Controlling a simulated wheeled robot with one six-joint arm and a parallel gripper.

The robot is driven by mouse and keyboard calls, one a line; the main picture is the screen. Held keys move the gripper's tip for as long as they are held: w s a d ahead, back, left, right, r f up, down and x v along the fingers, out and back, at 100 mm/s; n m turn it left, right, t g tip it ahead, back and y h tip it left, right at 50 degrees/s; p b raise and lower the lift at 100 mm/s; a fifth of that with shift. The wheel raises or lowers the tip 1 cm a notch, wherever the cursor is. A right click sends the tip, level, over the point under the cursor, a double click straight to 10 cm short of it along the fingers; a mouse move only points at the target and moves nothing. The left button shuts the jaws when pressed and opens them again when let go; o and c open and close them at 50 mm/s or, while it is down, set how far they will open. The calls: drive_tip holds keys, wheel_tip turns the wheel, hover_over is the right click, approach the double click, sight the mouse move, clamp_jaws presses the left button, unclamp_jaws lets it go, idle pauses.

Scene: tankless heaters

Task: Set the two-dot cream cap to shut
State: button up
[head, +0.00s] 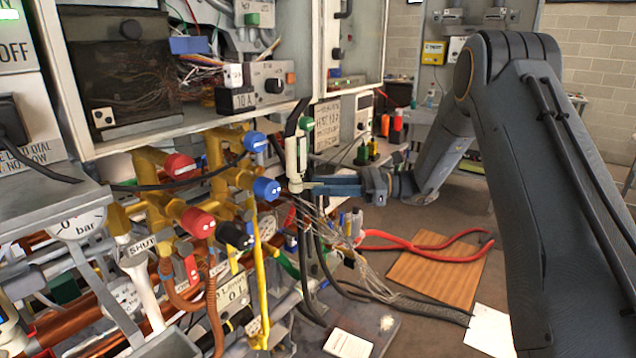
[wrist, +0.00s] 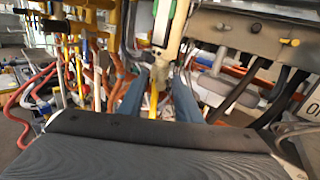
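My gripper (head: 308,186) reaches in from the right, with its blue fingers at the lower end of an upright cream piece (head: 293,156). In the wrist view my two fingers (wrist: 162,80) stand apart, and the lower end of the cream piece (wrist: 178,32) shows between their tips. I cannot tell whether they touch it. A SHUT label (head: 142,245) is at the lower left, above a pale funnel-shaped part.
Red caps (head: 180,166), blue caps (head: 266,188) and a black cap (head: 236,235) sit on yellow pipework left of my gripper. Loose wires (head: 345,262) hang below it. An open heater cabinet (head: 135,138) is above the pipes.

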drive_tip(key=shift+a, duration=1.1)
clamp_jaws()
drive_tip(key=shift+d, duration=0.15)
